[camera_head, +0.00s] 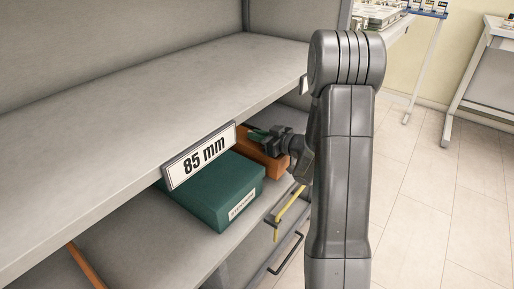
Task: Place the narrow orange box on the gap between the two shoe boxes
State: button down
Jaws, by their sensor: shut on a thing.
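The narrow orange box (258,154) is on the lower shelf level, behind and right of a green shoe box (215,190). My gripper (262,138) is at its upper right and is shut on it. The contact is small and partly hidden by the jaws. Whether the orange box rests on the shelf or is lifted, I cannot tell. The green shoe box lies flat with a white label on its front. A small dark green patch shows by my fingertips, and I cannot tell what it is. A second shoe box and the gap are not clearly visible.
The upper shelf (130,105) with an "85 mm" sign (200,156) overhangs the boxes. An orange strip (86,266) shows at the lower left. A yellow strip (289,207) hangs by the lower shelf's right edge.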

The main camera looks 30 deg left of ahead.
aim_at(258, 144)
jog(key=shift+f+b, duration=0.45)
jog(key=shift+f, duration=1)
jog(key=shift+f, duration=0.1)
jog(key=shift+f, duration=0.15)
jog(key=c, duration=1.5)
grip_release()
